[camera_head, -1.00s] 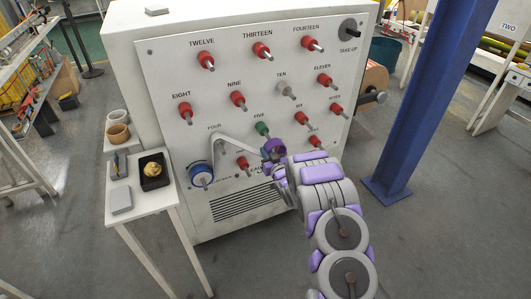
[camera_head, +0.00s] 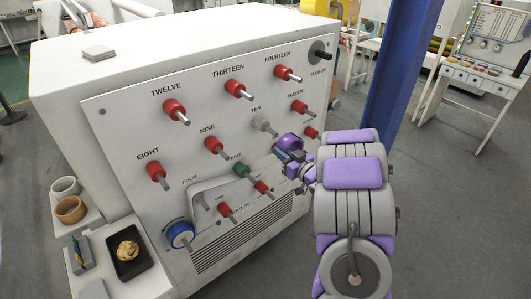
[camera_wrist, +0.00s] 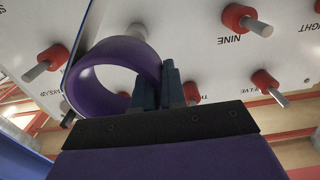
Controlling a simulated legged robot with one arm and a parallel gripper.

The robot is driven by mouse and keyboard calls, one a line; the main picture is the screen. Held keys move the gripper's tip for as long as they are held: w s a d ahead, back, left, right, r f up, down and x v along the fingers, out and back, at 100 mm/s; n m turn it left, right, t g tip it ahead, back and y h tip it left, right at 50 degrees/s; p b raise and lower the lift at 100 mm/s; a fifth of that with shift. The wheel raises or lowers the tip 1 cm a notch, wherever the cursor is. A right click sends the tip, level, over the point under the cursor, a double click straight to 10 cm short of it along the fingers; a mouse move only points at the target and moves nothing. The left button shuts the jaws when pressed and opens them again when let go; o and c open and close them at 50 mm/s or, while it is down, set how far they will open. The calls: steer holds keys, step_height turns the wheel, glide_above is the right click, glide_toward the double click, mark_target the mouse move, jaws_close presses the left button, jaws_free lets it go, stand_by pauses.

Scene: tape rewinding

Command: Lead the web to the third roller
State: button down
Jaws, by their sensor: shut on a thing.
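My gripper (camera_head: 283,153) is in front of the right half of the white panel, up and right of the green roller marked FIVE (camera_head: 241,170). It is shut on the rim of a purple ring (camera_head: 290,141). In the wrist view the ring (camera_wrist: 112,72) sits left of the dark fingers (camera_wrist: 167,92). A pale band, seemingly the web (camera_head: 225,180), runs from near the blue roll (camera_head: 180,235) up past the roller at FOUR (camera_head: 200,202) toward my gripper. Its far end is hidden by my gripper. I cannot make out a roller marked three.
Red rollers stick out around my gripper, among them NINE (camera_head: 213,146) and ELEVEN (camera_head: 300,106). The grey roller TEN (camera_head: 265,125) is just up and left. A side table holds a black tray (camera_head: 128,255). A blue post (camera_head: 402,70) stands to the right.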

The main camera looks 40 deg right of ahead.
steer(key=shift+w+r, duration=0.1)
steer(key=shift+w, duration=0.65)
steer(key=w+p, duration=0.1)
steer(key=w, duration=0.7)
steer(key=shift+w+a, duration=0.15)
steer(key=shift+a, duration=0.2)
steer(key=shift+s+d, duration=0.15)
steer(key=shift+s, duration=1.9)
steer(key=shift+s+d, duration=0.15)
steer(key=shift+s, duration=1.9)
